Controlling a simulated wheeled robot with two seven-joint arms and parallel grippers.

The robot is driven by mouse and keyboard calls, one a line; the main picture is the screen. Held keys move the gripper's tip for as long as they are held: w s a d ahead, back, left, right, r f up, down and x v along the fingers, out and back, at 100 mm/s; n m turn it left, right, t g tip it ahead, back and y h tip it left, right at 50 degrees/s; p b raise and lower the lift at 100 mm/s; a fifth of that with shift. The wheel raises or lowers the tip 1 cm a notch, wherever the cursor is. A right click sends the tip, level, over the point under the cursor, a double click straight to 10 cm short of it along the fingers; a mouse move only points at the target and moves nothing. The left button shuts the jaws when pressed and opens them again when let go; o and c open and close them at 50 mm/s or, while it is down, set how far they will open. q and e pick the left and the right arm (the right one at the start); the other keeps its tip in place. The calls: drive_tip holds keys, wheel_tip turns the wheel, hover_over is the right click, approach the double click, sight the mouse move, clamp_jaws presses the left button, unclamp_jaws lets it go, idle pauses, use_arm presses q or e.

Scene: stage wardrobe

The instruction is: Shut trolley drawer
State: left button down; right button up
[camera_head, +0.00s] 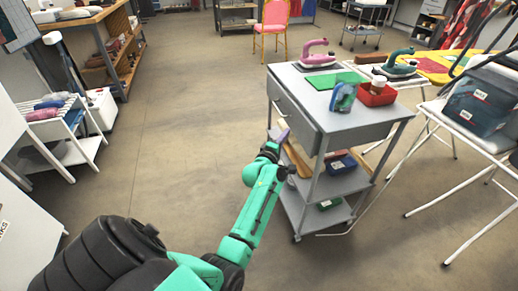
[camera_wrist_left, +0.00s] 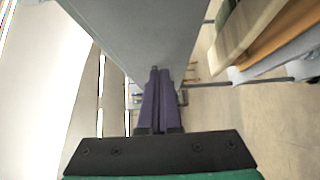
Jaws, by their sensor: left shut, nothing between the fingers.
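The grey trolley (camera_head: 345,122) stands right of centre in the head view. Its drawer front (camera_head: 292,112) faces left, with a small dark handle on it. I cannot tell from here how far the drawer stands out. My left gripper (camera_head: 284,135) is at the lower edge of that front, its purple fingers closed and empty. In the left wrist view the closed fingers (camera_wrist_left: 157,100) point at a large grey panel (camera_wrist_left: 140,35), with the tips at or close to its lower end. I cannot tell whether they touch. My right gripper is not in view.
On the trolley top are a pink iron (camera_head: 317,56), a green mat (camera_head: 333,80), a blue-green bottle (camera_head: 343,97) and a red bin (camera_head: 376,94). Boxes lie on its lower shelves. A white-legged table (camera_head: 470,125) stands right. The floor (camera_head: 185,125) left of the trolley is clear.

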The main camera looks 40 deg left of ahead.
use_arm(q)
drive_tip(key=s+d+p, duration=0.1)
drive_tip(key=s, duration=1)
drive_tip(key=s+d+f+m+g+h, duration=0.1)
drive_tip(key=s+d+f+m+g, duration=0.15)
drive_tip(key=f, duration=0.45)
drive_tip(key=s+d+f+m+g+h, duration=0.1)
drive_tip(key=d+f+m, duration=0.15)
drive_tip(key=f, duration=0.45)
drive_tip(key=s+d+f+m+g+h, duration=0.1)
drive_tip(key=d+f+m+g, duration=0.15)
drive_tip(key=f, duration=0.55)
drive_tip(key=s+d+f+m+g+h, duration=0.15)
drive_tip(key=s+f+m+g, duration=0.7)
drive_tip(key=s+f, duration=1.2)
drive_tip(key=s+a+f+m+g+y+p, duration=0.15)
drive_tip(key=s+m, duration=0.55)
drive_tip(key=s, duration=0.9)
wheel_tip(320, 180, up, 12)
drive_tip(key=p, duration=1.3)
drive_tip(key=shift+a+r+n+g+p, duration=0.15)
drive_tip(key=shift+a+n+g+p, duration=0.15)
drive_tip(key=shift+a+g, duration=0.1)
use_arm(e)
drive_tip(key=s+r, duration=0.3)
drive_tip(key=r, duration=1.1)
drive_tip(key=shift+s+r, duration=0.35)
